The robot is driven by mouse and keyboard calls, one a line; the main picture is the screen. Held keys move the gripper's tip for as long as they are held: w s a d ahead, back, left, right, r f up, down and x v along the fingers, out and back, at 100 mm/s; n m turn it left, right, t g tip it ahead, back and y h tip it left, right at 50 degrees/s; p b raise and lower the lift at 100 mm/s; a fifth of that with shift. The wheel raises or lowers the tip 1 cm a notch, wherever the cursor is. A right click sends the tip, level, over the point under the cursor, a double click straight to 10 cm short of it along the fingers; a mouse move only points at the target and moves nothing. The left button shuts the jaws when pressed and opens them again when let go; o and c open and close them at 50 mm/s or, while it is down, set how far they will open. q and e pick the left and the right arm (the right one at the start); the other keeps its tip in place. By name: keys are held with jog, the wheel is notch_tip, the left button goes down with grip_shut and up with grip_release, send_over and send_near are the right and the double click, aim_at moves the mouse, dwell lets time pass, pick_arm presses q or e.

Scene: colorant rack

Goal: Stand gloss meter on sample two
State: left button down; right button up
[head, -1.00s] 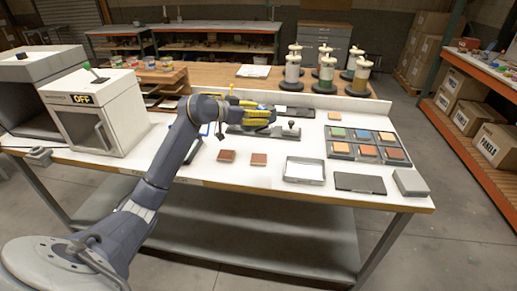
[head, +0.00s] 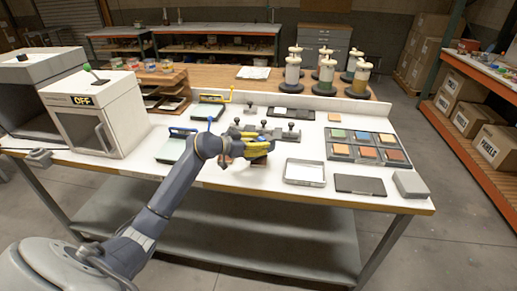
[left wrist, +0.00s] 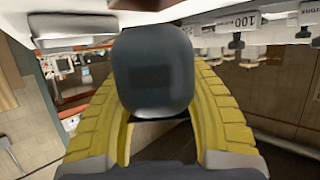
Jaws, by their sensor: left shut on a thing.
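My left gripper (head: 262,147) is over the front middle of the white table. Its yellow fingers (left wrist: 160,120) are shut on a dark grey rounded block (left wrist: 153,70), which looks like the gloss meter. The block fills the space between the fingers in the left wrist view. In the head view the gripper and arm cover most of the spot with the two red-brown square samples; a sliver of one (head: 225,160) shows beside the wrist. I cannot tell whether the block touches a sample. My right gripper is in neither view.
To the right are a shallow tray (head: 305,182), a dark flat panel (head: 360,185), a grey block (head: 411,184) and a rack of coloured tiles (head: 340,152). An oven-like box (head: 95,112) stands left.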

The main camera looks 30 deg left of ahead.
pick_arm(q)
jog(key=shift+f, duration=0.95)
jog(key=shift+f, duration=0.15)
jog(key=c, duration=0.7)
grip_release()
jog(key=shift+c, duration=0.2)
jog(key=v, duration=1.2)
